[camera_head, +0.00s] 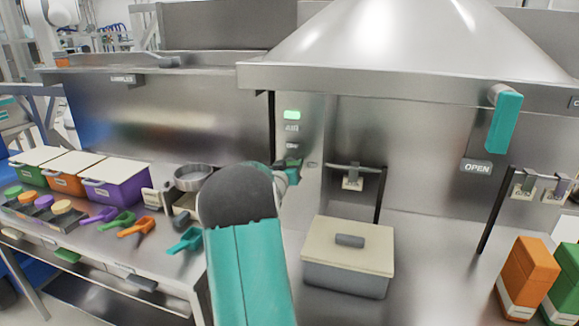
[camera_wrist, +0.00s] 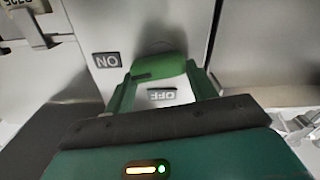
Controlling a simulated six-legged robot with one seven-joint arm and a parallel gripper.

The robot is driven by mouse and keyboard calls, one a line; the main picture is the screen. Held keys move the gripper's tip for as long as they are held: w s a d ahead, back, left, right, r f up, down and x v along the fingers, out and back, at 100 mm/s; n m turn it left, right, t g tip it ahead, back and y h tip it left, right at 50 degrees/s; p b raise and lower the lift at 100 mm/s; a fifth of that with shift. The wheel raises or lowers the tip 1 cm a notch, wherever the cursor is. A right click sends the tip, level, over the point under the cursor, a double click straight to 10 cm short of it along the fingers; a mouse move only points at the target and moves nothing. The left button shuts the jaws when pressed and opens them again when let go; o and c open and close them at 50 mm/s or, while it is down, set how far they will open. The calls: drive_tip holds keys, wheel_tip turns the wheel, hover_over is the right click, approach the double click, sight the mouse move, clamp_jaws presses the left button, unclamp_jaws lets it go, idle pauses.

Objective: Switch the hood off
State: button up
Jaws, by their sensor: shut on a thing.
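The steel hood (camera_head: 420,45) fills the upper right of the head view. Below its left edge, a steel panel carries a lit green lamp (camera_head: 292,115) above a small AIR label. My gripper (camera_head: 288,168) is at this panel, largely hidden behind my arm in the head view. In the wrist view, my gripper (camera_wrist: 160,76) has one finger on each side of a green switch handle (camera_wrist: 160,67) and is shut on it. An ON label (camera_wrist: 107,60) is beside the handle and an OFF label (camera_wrist: 162,95) shows between the fingers, both upside down.
A teal handle (camera_head: 504,122) hangs from the hood's front edge near an OPEN sign (camera_head: 477,167). A lidded grey box (camera_head: 346,278) stands on the counter. Orange and green boxes are at right. Colored bins, scoops (camera_head: 137,228) and a round pan (camera_head: 193,178) are at left.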

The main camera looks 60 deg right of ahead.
drive_tip(key=n, duration=0.4)
drive_tip(key=shift+w+a+n, duration=0.1)
drive_tip(key=shift+w+n, duration=0.2)
drive_tip(key=shift+w+f+n, duration=0.1)
drive_tip(key=shift+n, duration=1.75)
drive_tip(key=shift+w+f+n, duration=0.15)
drive_tip(key=shift+n, duration=1.75)
drive_tip(key=shift+w+f+n, duration=0.1)
drive_tip(key=shift+n, duration=1.75)
drive_tip(key=o, duration=1)
drive_tip(key=shift+a, duration=0.1)
drive_tip(key=a, duration=0.4)
drive_tip(key=s+a, duration=0.1)
drive_tip(key=a, duration=0.4)
drive_tip(key=s+a, duration=0.1)
drive_tip(key=a, duration=0.3)
drive_tip(key=shift+s+a, duration=0.15)
drive_tip(key=shift+a, duration=0.1)
